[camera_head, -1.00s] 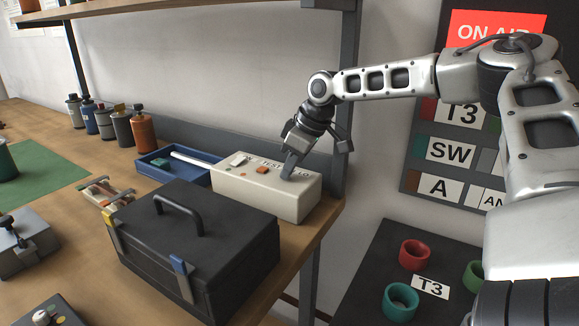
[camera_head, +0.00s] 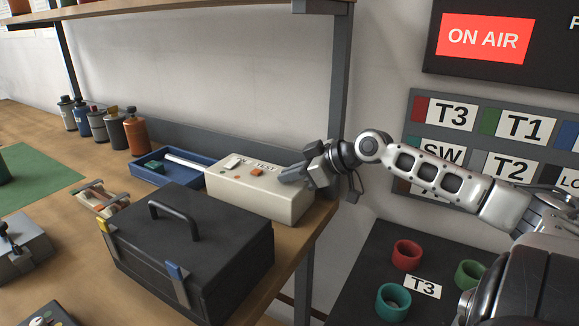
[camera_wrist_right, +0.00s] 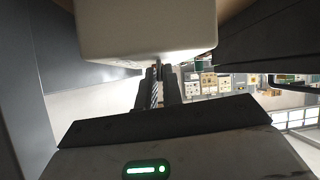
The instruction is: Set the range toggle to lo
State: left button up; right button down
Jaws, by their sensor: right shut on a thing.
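The cream test box (camera_head: 260,194) stands at the right end of the bench, behind the black case. Its top bears a white switch, an orange button (camera_head: 257,172) and a "TEST" label. My right gripper (camera_head: 290,179) reaches in from the right, low and nearly level, its fingertips at the right end of the box top. It is shut on the range toggle, which the fingers hide. In the right wrist view the box (camera_wrist_right: 145,30) fills the top centre and the closed fingers (camera_wrist_right: 158,85) point toward it. My left gripper is not in view.
The black case (camera_head: 195,245) with a raised handle stands close in front of the box. A blue tray (camera_head: 150,168) lies left of it. A grey shelf post (camera_head: 338,110) rises just behind my right gripper. Red (camera_head: 407,254) and teal (camera_head: 393,301) rings sit lower right.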

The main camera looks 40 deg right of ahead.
jog(key=shift+s+f+t+y+b, duration=0.2)
jog(key=shift+f+t+y+b, duration=0.1)
jog(key=shift+t+b, duration=0.45)
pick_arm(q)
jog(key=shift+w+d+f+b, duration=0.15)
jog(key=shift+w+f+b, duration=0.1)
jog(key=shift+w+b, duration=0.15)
pick_arm(e)
jog(key=shift+t, duration=0.45)
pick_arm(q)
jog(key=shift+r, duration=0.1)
pick_arm(e)
jog(key=c, duration=1.6)
grip_release()
jog(key=shift+s, duration=0.1)
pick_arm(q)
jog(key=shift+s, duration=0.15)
pick_arm(e)
jog(key=shift+o, duration=0.2)
jog(key=shift+s+d+r, duration=0.1)
